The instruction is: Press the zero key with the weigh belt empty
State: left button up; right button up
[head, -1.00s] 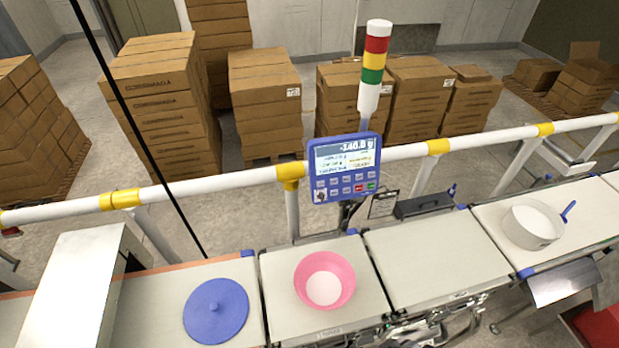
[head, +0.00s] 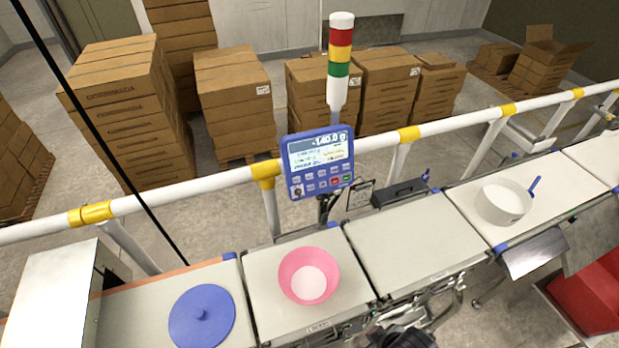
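The blue terminal (head: 319,163) stands on a post behind the belts. Its screen seems to read -140.0 g. Small keys, including a red and a green one, sit below the screen; their labels are too small to read, so I cannot pick out the zero key. A pink bowl (head: 309,275) with white contents stands on the belt section (head: 262,262) in front of the terminal. The section to its right (head: 411,240) is bare. A dark part, probably of my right gripper, shows at the bottom edge; its fingertips are hidden. My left gripper is not in view.
A round blue lid (head: 202,316) lies on the left belt. A white tub (head: 503,203) with a blue-handled scoop (head: 534,188) stands on the right belt. A white rail with yellow joints (head: 220,180) runs behind. The signal tower (head: 340,60) rises above the terminal.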

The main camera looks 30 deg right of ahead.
grip_shut()
dwell(1.5)
